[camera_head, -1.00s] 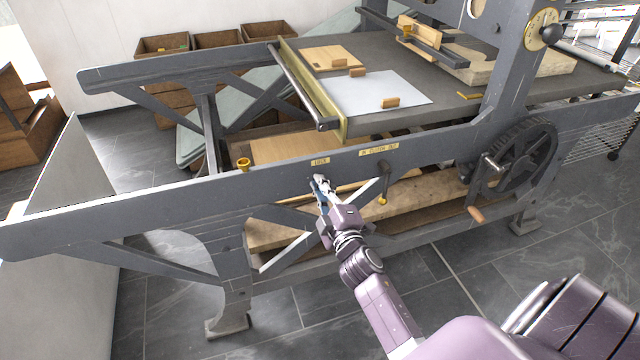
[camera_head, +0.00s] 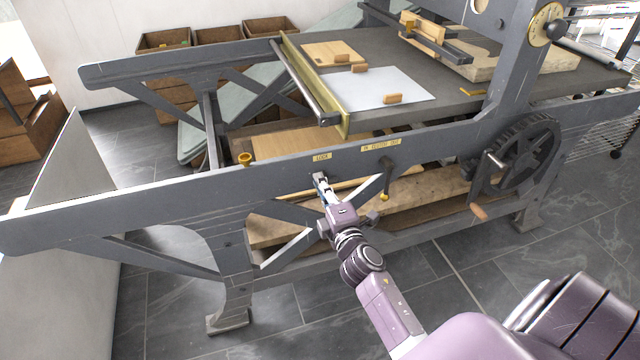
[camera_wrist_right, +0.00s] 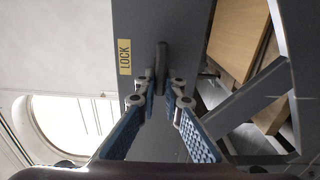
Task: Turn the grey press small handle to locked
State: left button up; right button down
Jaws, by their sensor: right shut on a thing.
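The grey press (camera_head: 150,190) fills the head view, with a long grey side beam. A small yellow LOCK label (camera_head: 321,157) is on the beam; in the right wrist view the label (camera_wrist_right: 124,57) sits beside the small grey handle (camera_wrist_right: 161,62). My right gripper (camera_head: 319,181) reaches the beam just below the label. In the wrist view its blue-padded fingers (camera_wrist_right: 164,92) are shut on the small handle, one on each side. In the head view the fingers hide most of the handle. My left gripper is not in view.
A second lever (camera_head: 387,178) hangs from the beam right of my gripper, under another yellow label (camera_head: 381,145). A geared wheel (camera_head: 520,155) with a crank is farther right. The press bed (camera_head: 450,110) carries a white sheet and wooden blocks. The floor in front is clear.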

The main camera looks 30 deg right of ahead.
jog(key=shift+s+d+f, duration=0.15)
jog(key=shift+d+f, duration=0.05)
jog(key=shift+d, duration=0.2)
jog(key=c, duration=2)
grip_release()
jog(key=shift+d, duration=0.1)
jog(key=shift+c, duration=0.2)
jog(key=shift+r, duration=0.1)
jog(key=shift+s+a, duration=0.1)
jog(key=shift+a, duration=0.1)
jog(key=v, duration=1.1)
jog(key=shift+s, duration=0.4)
jog(key=shift+a, duration=0.1)
